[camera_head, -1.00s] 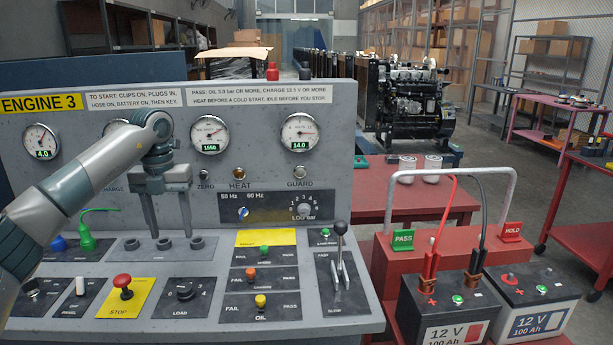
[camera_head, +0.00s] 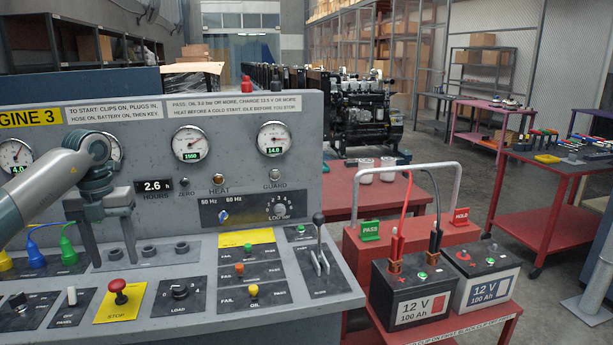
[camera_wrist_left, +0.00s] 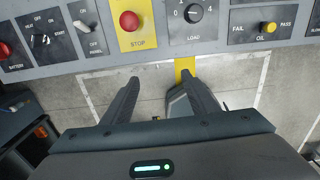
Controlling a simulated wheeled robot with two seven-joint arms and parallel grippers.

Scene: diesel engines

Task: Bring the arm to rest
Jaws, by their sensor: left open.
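My left arm (camera_head: 45,190) comes in from the left across the console. Its gripper (camera_head: 112,262) hangs fingers down in front of the grey engine console (camera_head: 240,130), jaws open with nothing between them. In the left wrist view the two dark fingers (camera_wrist_left: 158,92) are spread apart, with floor and a grey and yellow part seen between and beyond them. The red stop button (camera_head: 118,287) and the load knob (camera_head: 180,292) are near the gripper; the stop button also shows in the wrist view (camera_wrist_left: 129,21). My right gripper is in no view.
Two 12 V batteries (camera_head: 424,293) stand on a red cart at the right, with red and black clips on the nearer one. A throttle lever (camera_head: 319,235) rises from the console's right side. A bare engine (camera_head: 362,112) stands behind.

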